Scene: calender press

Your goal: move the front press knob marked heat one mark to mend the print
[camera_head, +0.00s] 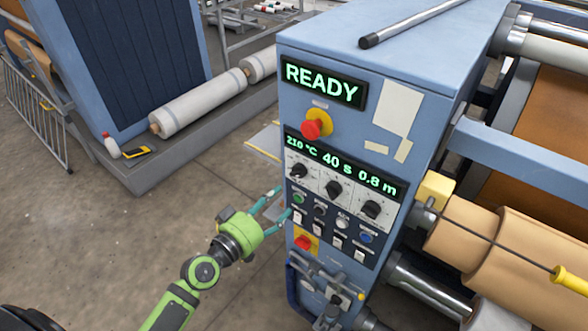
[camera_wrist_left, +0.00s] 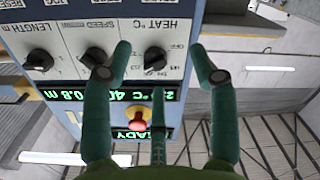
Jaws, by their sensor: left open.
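The heat knob (camera_head: 299,171) is the left one of three black knobs on white dials on the blue press front (camera_head: 338,190). Above the knobs the readout (camera_head: 340,163) shows 210 °C, 40 s and 0.8 m. A sign (camera_head: 321,83) reads READY. My left gripper (camera_head: 283,202) is open in front of the panel's left edge, a little below the heat knob in the picture. The left wrist view is upside down; there the heat knob (camera_wrist_left: 155,59) shows between the open fingers of my left gripper (camera_wrist_left: 161,48), apparently without contact. My right gripper is not in view.
A red stop button (camera_head: 312,130) on yellow sits above the readout, and small buttons and switches (camera_head: 320,211) sit below the knobs. A white roll (camera_head: 198,102) lies behind at the left.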

